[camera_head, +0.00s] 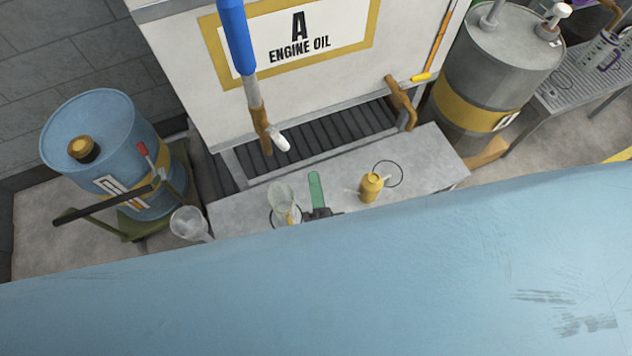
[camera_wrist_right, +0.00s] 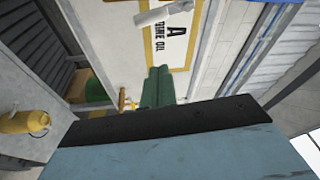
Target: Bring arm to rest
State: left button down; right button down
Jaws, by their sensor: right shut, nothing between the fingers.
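My right gripper (camera_head: 316,186) shows in the head view as green fingers on a dark mount, over the grey bench top (camera_head: 431,153). In the right wrist view its green fingers (camera_wrist_right: 158,84) lie together, shut and empty, pointing toward the white cabinet (camera_wrist_right: 208,45). A large scuffed light blue surface, likely my own arm, fills the bottom of the head view and hides the bench's near side. My left gripper is not in view.
A clear funnel-like vessel (camera_head: 281,195) and a yellow oil can (camera_head: 371,187) flank the right gripper on the bench. A blue nozzle (camera_head: 238,40) hangs before the cabinet. A blue drum (camera_head: 88,135) stands left, a grey drum (camera_head: 499,75) right.

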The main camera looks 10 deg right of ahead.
jog(key=s+d+f+n+g+y+b, duration=0.1)
jog(key=s+f+n+g, duration=0.25)
jog(key=f, duration=0.55)
jog(key=s+d+f+n+g+y+b, duration=0.15)
jog(key=f+n, duration=0.35)
jog(key=f, duration=0.5)
jog(key=s+f+n+g+y+b, duration=0.1)
jog(key=s+f+n+g+y, duration=0.2)
jog(key=f, duration=0.6)
jog(key=s+d+f+n+g+h+b, duration=0.1)
jog(key=s+d+f+n+g+h, duration=0.1)
jog(key=s+d+f+g, duration=0.3)
jog(key=s+d+f+n+g+h+b, duration=0.2)
jog(key=s+d+f+n+g, duration=0.3)
jog(key=s+d+f, duration=0.6)
jog(key=s+f, duration=0.1)
jog(key=s, duration=0.3)
jog(key=shift+f, duration=0.35)
jog(key=shift+s+h, duration=0.2)
jog(key=shift+h, duration=0.05)
